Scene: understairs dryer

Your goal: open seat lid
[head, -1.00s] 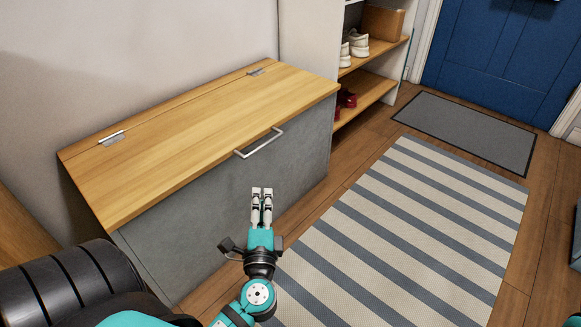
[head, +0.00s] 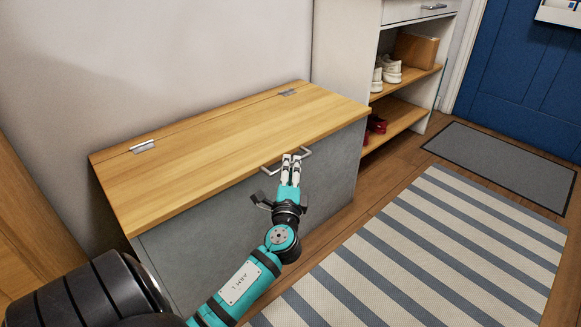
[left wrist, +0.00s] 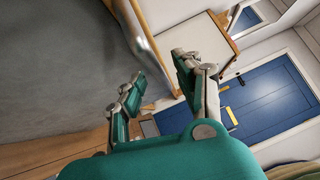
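The seat is a grey bench with a wooden seat lid (head: 210,150), which lies shut. A silver bar handle (head: 270,169) sits on the lid's front edge, partly hidden behind my left gripper (head: 291,160). The left gripper's fingers are in front of the handle, apart from each other, with nothing seen between them. In the left wrist view, the left gripper (left wrist: 158,66) shows a clear gap between its fingers. The handle (left wrist: 146,45) appears just beyond the fingertips; I cannot tell whether they touch it. My right gripper is not in view.
Two hinges (head: 142,146) join the lid at its wall side. A shoe shelf (head: 408,118) stands beyond the bench's right end. A striped rug (head: 440,240) and grey mat (head: 505,165) lie on the floor. The lid top is clear.

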